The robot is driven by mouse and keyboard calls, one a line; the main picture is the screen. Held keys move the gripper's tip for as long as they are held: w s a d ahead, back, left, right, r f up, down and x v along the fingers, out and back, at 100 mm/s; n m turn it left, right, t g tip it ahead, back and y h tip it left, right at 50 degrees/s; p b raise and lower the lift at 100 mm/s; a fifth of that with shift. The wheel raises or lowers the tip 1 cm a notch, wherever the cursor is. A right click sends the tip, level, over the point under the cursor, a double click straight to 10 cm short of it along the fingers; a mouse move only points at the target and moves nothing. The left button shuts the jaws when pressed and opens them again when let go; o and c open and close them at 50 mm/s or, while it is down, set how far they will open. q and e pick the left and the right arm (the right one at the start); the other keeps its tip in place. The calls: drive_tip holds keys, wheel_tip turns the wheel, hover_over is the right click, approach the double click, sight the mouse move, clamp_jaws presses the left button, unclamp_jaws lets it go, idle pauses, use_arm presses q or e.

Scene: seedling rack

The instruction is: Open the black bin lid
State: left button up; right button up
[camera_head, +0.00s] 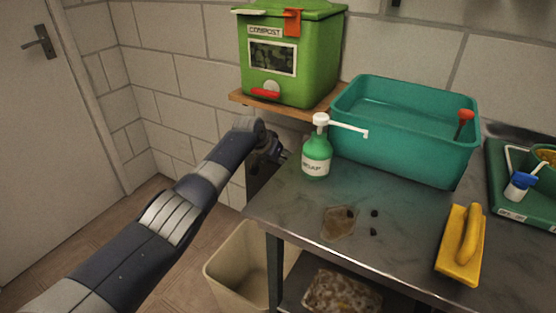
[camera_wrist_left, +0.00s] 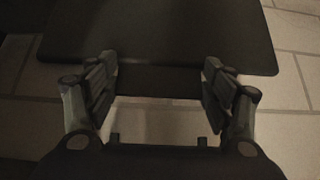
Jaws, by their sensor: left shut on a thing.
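My left arm comes in from the lower left in the head view, and its gripper (camera_head: 272,150) is beyond the table's left edge, below the wooden shelf. A dark panel, which looks like the black bin lid (camera_head: 258,178), shows only partly under the gripper. In the left wrist view the black lid (camera_wrist_left: 160,35) is a flat dark panel with rounded corners. A narrower dark tab (camera_wrist_left: 160,81) juts from its near edge. My left gripper (camera_wrist_left: 160,85) has one finger at each side of this tab and is shut on it. The bin's body is mostly hidden.
A green compost box (camera_head: 290,60) stands on a wooden shelf (camera_head: 240,97). A metal table (camera_head: 300,215) carries a soap bottle (camera_head: 316,155), a teal tub (camera_head: 405,140) and a yellow float (camera_head: 460,245). An open beige bin (camera_head: 228,265) stands on the floor beside it.

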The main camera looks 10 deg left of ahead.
use_arm(q)
drive_tip(key=shift+s+f, duration=0.15)
drive_tip(key=shift+f, duration=0.1)
drive_tip(key=o, duration=1.4)
drive_tip(key=shift+d, duration=0.1)
drive_tip(key=shift+o, duration=0.6)
drive_tip(key=shift+r, duration=0.1)
drive_tip(key=v, duration=1.2)
